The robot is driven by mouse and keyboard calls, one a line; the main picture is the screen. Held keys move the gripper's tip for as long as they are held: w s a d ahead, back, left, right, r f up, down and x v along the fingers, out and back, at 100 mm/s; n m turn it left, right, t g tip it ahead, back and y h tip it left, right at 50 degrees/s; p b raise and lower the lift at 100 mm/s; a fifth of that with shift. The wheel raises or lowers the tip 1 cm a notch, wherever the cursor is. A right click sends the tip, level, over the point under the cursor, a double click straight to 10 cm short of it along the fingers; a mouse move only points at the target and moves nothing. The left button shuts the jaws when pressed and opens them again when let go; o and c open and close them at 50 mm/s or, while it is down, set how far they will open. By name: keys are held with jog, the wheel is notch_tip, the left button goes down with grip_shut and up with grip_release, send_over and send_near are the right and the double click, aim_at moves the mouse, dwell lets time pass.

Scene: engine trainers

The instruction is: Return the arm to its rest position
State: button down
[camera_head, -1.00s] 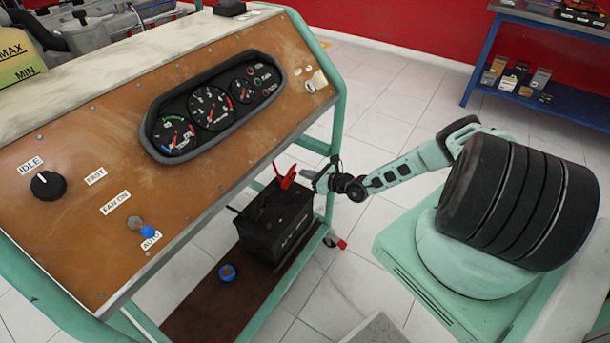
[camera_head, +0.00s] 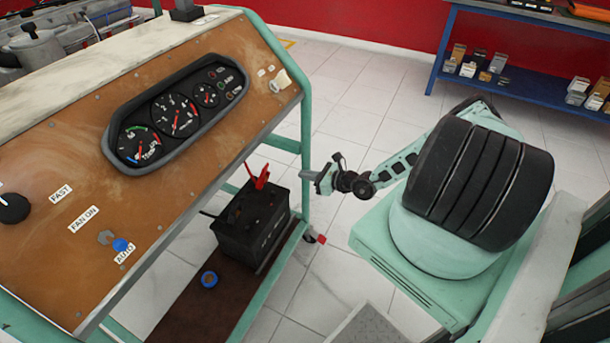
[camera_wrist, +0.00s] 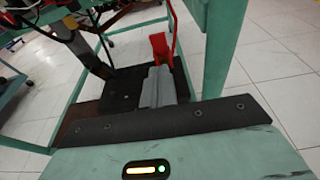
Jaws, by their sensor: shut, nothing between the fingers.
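My gripper (camera_head: 318,179) is at the end of my folded green arm, to the right of the trainer's frame post in the head view. It is shut and empty. In the wrist view its grey fingers (camera_wrist: 158,88) are together and point toward the battery area. A black battery (camera_head: 252,222) with a red clamp (camera_head: 260,178) on top stands on the trainer's lower shelf, left of my gripper. The red clamp also shows in the wrist view (camera_wrist: 160,45), beyond the fingertips. My gripper looks apart from the battery, with the green post close by.
The trainer's brown dashboard panel (camera_head: 60,160) with gauges fills the left. A blue-rimmed cap (camera_head: 209,280) lies on the lower shelf (camera_head: 185,318). A blue bench (camera_head: 520,85) with small boxes stands at the back right. Tiled floor (camera_head: 350,120) between is clear.

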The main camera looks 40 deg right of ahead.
dwell(0.3)
jog(key=s+a+r+n+g+y, duration=0.45)
jog(key=a+r+n+g, duration=0.7)
jog(key=r+n, duration=0.4)
jog(key=s+a+r+n+h, duration=0.2)
jog(key=s+r+n+h, duration=0.1)
jog(key=r+n, duration=0.4)
jog(key=s+a+r+n+h, duration=0.2)
jog(key=s+r+n+h, duration=0.15)
jog(key=r, duration=0.45)
jog(key=s+a+r+n+h, duration=0.2)
jog(key=s+r+n+h, duration=0.1)
jog(key=r+n, duration=0.4)
jog(key=s+a+r+n+g+p, duration=0.1)
jog(key=s+a+r+n+p, duration=0.1)
jog(key=s+a, duration=0.4)
jog(key=s+a+r+n+g+p, duration=0.1)
jog(key=s+a+r+n+p, duration=0.2)
jog(key=s+a, duration=0.4)
jog(key=a+r+n, duration=0.1)
jog(key=a+r, duration=0.1)
jog(key=a, duration=0.2)
jog(key=shift+a+r+g, duration=0.25)
jog(key=shift+a+g, duration=0.1)
